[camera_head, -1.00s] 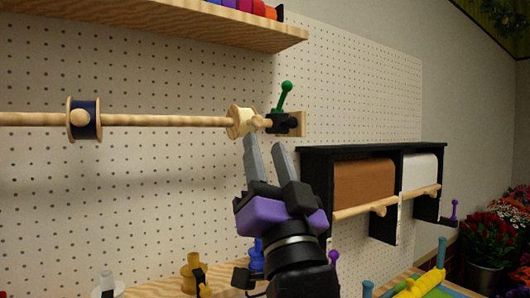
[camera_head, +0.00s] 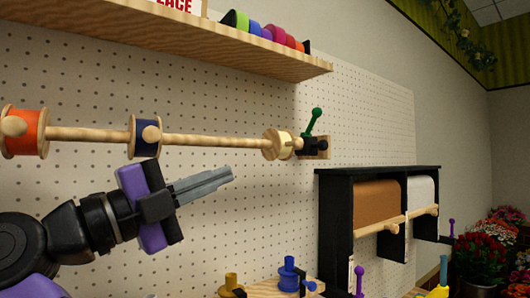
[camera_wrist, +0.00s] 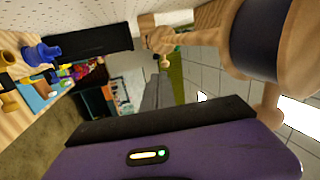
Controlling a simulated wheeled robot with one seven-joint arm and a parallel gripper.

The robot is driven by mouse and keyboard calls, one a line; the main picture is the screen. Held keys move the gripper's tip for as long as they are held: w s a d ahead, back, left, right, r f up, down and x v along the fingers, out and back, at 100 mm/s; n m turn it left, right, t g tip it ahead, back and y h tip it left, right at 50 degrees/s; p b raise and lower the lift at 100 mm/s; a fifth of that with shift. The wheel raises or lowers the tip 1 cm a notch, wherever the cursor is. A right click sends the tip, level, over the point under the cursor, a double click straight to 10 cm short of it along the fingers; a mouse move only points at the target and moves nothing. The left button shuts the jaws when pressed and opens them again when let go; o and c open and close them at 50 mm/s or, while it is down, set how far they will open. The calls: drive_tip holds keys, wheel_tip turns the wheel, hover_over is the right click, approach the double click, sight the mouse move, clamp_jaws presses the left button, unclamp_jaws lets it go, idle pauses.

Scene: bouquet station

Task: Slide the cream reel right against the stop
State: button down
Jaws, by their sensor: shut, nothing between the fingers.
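The cream reel (camera_head: 277,144) sits on the wooden rod (camera_head: 215,141) near its right end. The stop, a black clamp with a green lever (camera_head: 312,124), is just to its right. They look very close, but I cannot tell whether they touch. My gripper (camera_head: 231,174) is shut and empty, its fingers pointing right, below the rod and to the left of the cream reel. In the wrist view my purple gripper body (camera_wrist: 185,158) fills the bottom, and the navy reel (camera_wrist: 262,38) is large at the upper right.
The navy reel (camera_head: 146,136) and an orange reel (camera_head: 24,131) are further left on the rod. A wooden shelf (camera_head: 180,45) is above. A black cabinet with paper rolls (camera_head: 377,207) is at the lower right. The rod between navy and cream reels is clear.

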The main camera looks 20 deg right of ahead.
sight(294, 144)
drive_tip(key=shift+m+g+h, duration=0.4)
drive_tip(key=shift+m+g, duration=0.3)
drive_tip(key=shift+m, duration=0.2)
drive_tip(key=p+x, duration=0.1)
drive_tip(key=x, duration=0.3)
drive_tip(key=p+x, duration=0.2)
drive_tip(key=x, duration=0.2)
drive_tip(key=s+r+p+x, duration=0.1)
drive_tip(key=p+x, duration=0.1)
drive_tip(key=x, duration=0.2)
drive_tip(key=shift+d+r, duration=0.1)
drive_tip(key=shift+d, duration=0.4)
drive_tip(key=shift+w, duration=0.1)
drive_tip(key=d+b, duration=0.1)
drive_tip(key=d, duration=0.1)
drive_tip(key=w+d+b, duration=0.1)
drive_tip(key=shift+d+f, duration=0.2)
drive_tip(key=shift+d, duration=0.15)
drive_tip(key=shift+w+d+r, duration=0.2)
drive_tip(key=shift+d+r, duration=0.05)
drive_tip(key=shift+d, duration=0.15)
drive_tip(key=shift+b, duration=0.3)
